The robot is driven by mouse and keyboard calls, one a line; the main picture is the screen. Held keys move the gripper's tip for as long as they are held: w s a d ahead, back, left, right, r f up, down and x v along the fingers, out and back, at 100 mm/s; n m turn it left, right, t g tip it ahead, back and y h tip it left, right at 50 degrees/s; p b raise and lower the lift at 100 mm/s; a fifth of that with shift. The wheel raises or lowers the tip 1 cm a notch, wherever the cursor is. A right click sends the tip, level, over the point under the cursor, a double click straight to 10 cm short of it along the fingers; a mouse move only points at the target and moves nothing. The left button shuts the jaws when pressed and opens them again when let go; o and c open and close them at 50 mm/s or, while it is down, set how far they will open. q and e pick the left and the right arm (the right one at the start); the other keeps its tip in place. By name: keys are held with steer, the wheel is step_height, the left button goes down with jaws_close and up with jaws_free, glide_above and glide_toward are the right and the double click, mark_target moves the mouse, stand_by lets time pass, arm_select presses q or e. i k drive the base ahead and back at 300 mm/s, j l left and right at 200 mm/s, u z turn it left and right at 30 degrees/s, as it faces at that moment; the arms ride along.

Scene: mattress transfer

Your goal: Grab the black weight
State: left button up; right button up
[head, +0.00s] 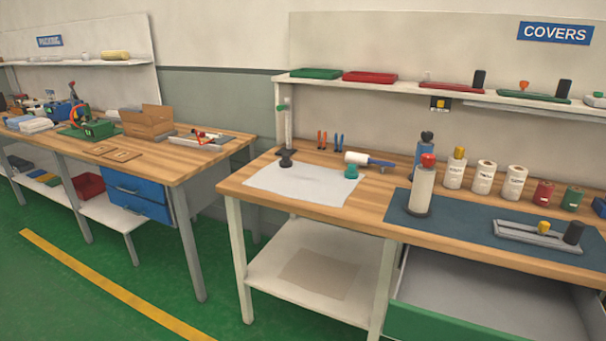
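Several black pieces could be the black weight, and I cannot tell which it is. A black cylinder (573,232) stands at the right end of a grey tray (535,236) on the dark blue mat (455,220). Two more black cylinders stand on the wall shelf, one (479,79) beside a red tray and one (565,89) beside a green tray. Neither of my grippers is in view.
An open drawer with a green front (440,325) juts out below. A second workbench (180,178) stands left, with green floor (90,305) in front.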

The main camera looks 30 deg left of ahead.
mark_target(286, 162)
steer(key=i+j, duration=0.2)
steer(key=j, duration=0.2)
steer(key=i+j, duration=0.2)
steer(key=j, duration=0.2)
steer(key=i+j, duration=0.2)
steer(key=j, duration=0.2)
steer(key=i+j, duration=0.2)
steer(key=j, duration=0.2)
steer(key=i+j, duration=0.2)
steer(key=j, duration=0.15)
